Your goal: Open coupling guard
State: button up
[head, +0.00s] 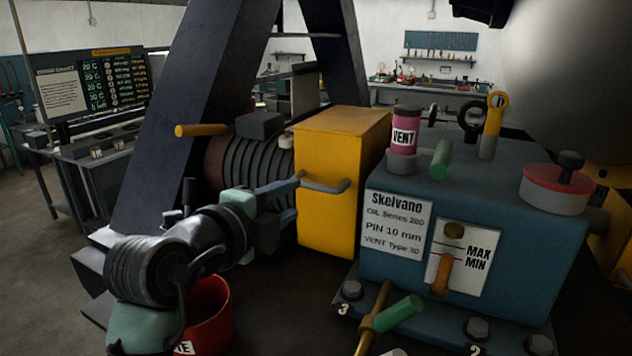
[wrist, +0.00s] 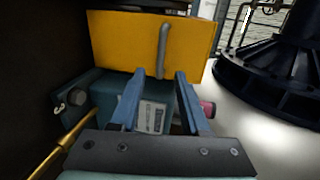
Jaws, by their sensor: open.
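The coupling guard (head: 325,220) is a yellow box between the ribbed motor and the blue-green unit, and its top looks closed. A grey bar handle (head: 326,187) sticks out from its front face. My gripper (head: 298,188) reaches in from the left, its blue fingers close to the handle's left end. In the wrist view the guard (wrist: 120,42) fills the upper middle, and the handle (wrist: 163,50) runs up its face. There my gripper (wrist: 158,82) is open and empty, with the handle lined up between the fingertips in the picture. I cannot tell whether either finger touches it.
The blue-green unit (head: 470,210) with labels, a pink VENT canister (head: 405,130) and a level gauge stands right of the guard. A brass valve with a green handle (head: 398,313) sits low in front. A red bucket (head: 207,318) stands below my arm. A dark sloping beam (head: 190,100) rises behind.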

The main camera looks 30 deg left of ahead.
aim_at(314, 187)
jog(key=w+p, duration=0.1)
jog(key=w, duration=0.2)
jog(key=w+f+p, duration=0.1)
jog(key=w, duration=0.2)
jog(key=w+p, duration=0.1)
jog(key=w, duration=0.3)
jog(key=shift+a+f+p, duration=0.2)
jog(key=shift+f+p, duration=0.2)
grip_shut()
dwell(0.9)
